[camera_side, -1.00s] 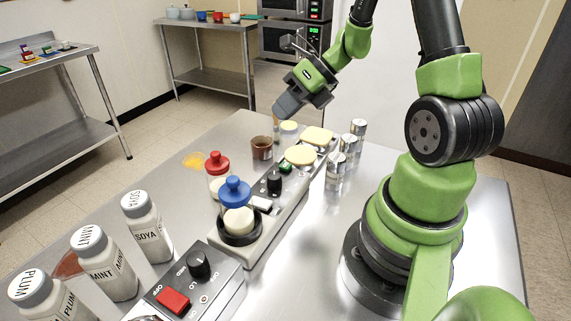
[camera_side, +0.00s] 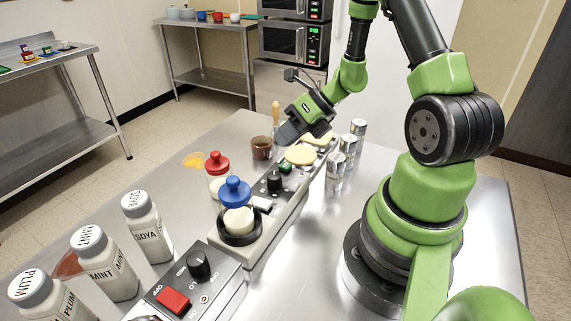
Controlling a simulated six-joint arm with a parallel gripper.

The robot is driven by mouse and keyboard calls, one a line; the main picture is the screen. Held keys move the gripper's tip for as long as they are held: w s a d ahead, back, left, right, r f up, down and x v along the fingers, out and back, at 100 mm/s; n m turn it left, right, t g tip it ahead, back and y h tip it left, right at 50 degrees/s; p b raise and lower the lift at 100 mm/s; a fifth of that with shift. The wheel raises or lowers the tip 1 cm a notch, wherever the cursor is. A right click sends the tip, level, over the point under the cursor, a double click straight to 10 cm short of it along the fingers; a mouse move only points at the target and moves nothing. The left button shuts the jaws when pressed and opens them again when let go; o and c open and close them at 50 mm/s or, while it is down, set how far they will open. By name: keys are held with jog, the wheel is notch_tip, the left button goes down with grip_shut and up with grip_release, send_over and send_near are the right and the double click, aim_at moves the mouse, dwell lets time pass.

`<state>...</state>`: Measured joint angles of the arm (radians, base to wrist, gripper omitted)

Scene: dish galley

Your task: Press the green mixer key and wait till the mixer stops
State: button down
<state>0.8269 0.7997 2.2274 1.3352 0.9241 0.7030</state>
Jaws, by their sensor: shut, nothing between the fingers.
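The green mixer key (camera_side: 286,167) sits on the long mixer panel (camera_side: 283,213), between the black knob (camera_side: 274,182) and a round cream pad (camera_side: 300,155). My gripper (camera_side: 284,138) is shut and empty. It points down to the left, above the far part of the panel, a little beyond the green key and apart from it as far as I can tell. I cannot tell whether the mixer is running.
A brown cup (camera_side: 262,148) stands left of my gripper. Several metal cans (camera_side: 335,164) stand right of the panel. A box with a red switch (camera_side: 173,300) is in front.

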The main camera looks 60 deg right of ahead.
aim_at(286, 163)
jog(key=shift+f, duration=1.45)
dwell(1.0)
jog(key=shift+f, duration=0.4)
jog(key=shift+f, duration=0.45)
dwell(0.5)
jog(key=shift+r, duration=0.9)
jog(key=shift+r, duration=0.1)
jog(key=shift+r, duration=2.4)
